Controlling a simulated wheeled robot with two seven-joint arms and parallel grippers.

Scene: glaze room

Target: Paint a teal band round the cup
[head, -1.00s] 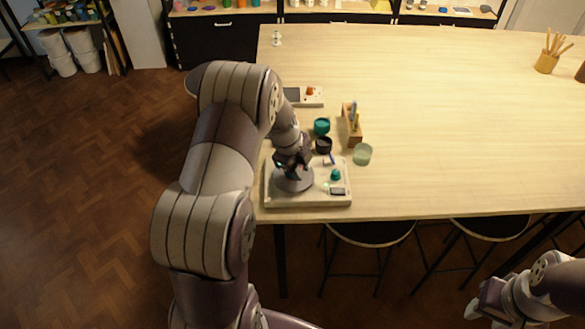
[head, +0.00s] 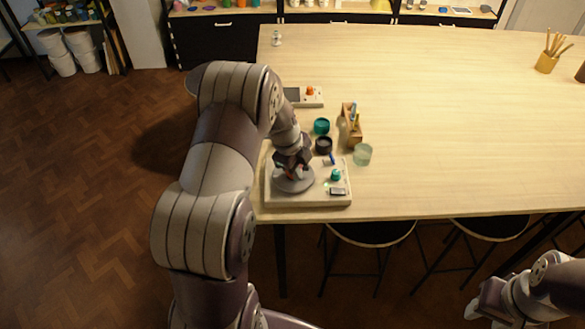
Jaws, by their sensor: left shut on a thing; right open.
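My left gripper (head: 290,163) is over the round grey wheel (head: 294,185) of a cream turntable unit (head: 310,201) at the table's near left corner. It is shut on a thin thing, probably a brush, mostly hidden by the gripper itself. I cannot make out the cup; the gripper and arm cover the middle of the wheel. A teal pot (head: 322,126) and a dark pot (head: 324,146) stand just behind the unit. The unit has a teal knob (head: 336,174) and a small display (head: 338,191). My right gripper (head: 483,301) is open, low at the right, off the table.
A wooden rack (head: 353,136) with brushes and a pale glass jar (head: 363,154) stand right of the pots. A small box with an orange knob (head: 310,91) lies behind. A brush pot (head: 547,63) is far right. The table's middle and right are clear. Stools (head: 372,233) stand below the near edge.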

